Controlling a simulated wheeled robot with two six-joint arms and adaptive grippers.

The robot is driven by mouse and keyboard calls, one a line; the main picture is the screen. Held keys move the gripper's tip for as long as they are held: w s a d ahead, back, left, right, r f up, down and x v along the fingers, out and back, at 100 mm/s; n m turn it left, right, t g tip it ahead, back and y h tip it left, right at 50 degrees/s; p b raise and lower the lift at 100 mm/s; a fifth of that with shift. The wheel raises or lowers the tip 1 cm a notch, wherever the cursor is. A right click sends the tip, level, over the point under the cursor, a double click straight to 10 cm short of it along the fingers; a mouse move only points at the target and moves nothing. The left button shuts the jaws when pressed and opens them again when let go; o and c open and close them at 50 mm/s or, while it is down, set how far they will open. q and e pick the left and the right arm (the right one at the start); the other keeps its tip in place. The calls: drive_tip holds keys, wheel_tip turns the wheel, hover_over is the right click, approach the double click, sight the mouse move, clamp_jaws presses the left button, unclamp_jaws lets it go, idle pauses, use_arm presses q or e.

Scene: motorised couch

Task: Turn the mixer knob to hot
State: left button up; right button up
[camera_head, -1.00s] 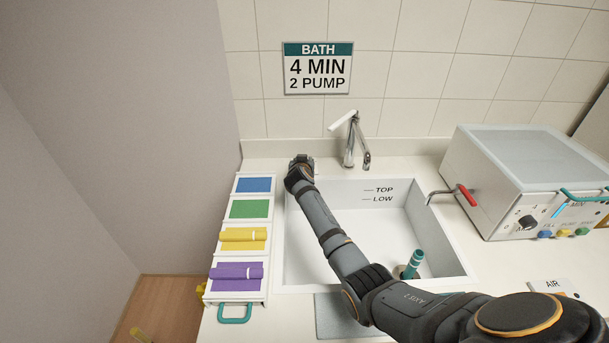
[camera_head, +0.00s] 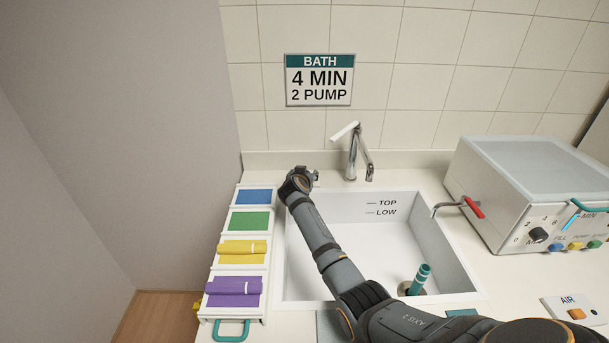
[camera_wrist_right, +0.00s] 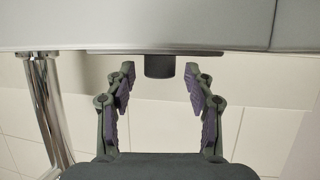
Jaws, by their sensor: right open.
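A short dark cylindrical knob (camera_wrist_right: 159,66) shows in the right wrist view against a pale surface. It appears to be the mixer knob; no hot mark is readable. My right gripper (camera_wrist_right: 159,84) is open, with one finger on each side of the knob and a gap on both sides. In the head view my right gripper (camera_head: 301,178) is at the back left corner of the sink, left of the chrome tap (camera_head: 352,160), and the knob is hidden there. My left gripper is not in view.
My right arm crosses the white sink (camera_head: 400,235). A teal-topped plug (camera_head: 418,279) stands in the sink. A rack of coloured panels (camera_head: 233,245) is at left. A control box (camera_head: 530,190) with a red-handled spout (camera_head: 474,208) is at right. The tiled wall is behind.

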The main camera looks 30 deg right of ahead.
wheel_tip(320, 180, up, 10)
idle(0.3)
